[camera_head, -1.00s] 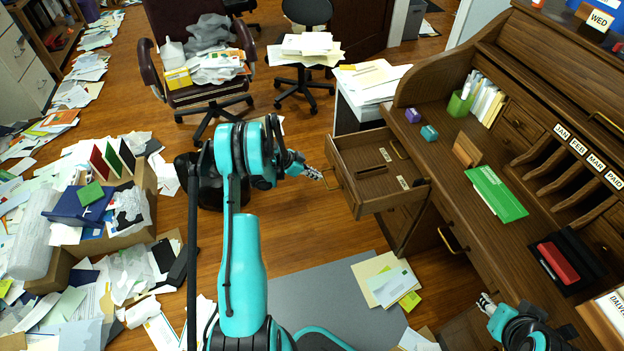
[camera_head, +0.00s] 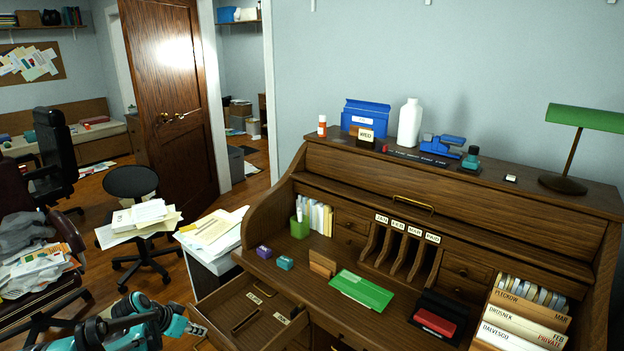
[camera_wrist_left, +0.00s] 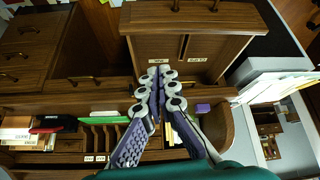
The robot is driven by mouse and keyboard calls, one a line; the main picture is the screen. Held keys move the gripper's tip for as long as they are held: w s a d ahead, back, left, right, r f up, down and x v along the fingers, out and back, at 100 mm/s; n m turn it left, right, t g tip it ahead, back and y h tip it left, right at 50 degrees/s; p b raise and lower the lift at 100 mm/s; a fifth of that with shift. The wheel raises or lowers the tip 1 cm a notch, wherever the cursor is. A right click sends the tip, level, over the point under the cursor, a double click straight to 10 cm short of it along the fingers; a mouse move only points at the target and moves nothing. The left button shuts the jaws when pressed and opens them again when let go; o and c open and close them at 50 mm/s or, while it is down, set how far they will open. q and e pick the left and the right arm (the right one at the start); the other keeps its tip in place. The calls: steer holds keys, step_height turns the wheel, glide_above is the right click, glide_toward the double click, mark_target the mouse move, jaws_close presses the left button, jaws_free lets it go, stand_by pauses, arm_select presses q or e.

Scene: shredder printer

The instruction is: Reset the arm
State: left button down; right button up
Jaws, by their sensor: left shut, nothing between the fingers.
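My left gripper (camera_head: 197,329) shows at the bottom of the head view, on a teal arm coming in from the lower left. It is shut and empty, just left of the open desk drawer (camera_head: 232,309). The drawer has brass pulls and small labels. My right gripper is not in either view now.
Office chairs (camera_head: 130,182) and a brown door (camera_head: 168,90) are farther back.

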arm_select(q)
steer(key=s+d+r+n+y, duration=0.1)
steer(key=s+d+r+n, duration=0.1)
steer(key=s+d+r, duration=0.55)
steer(key=s+d+r+n+y, duration=0.1)
steer(key=s+d, duration=0.2)
steer(key=s, duration=0.6)
steer(key=s+d+r+n+t+y, duration=0.1)
steer(key=s+d, duration=0.3)
steer(key=s, duration=0.4)
steer(key=shift+s+d+r+n+y, duration=0.15)
steer(key=shift+s+r+n+y, duration=0.2)
steer(key=shift+r+n, duration=0.25)
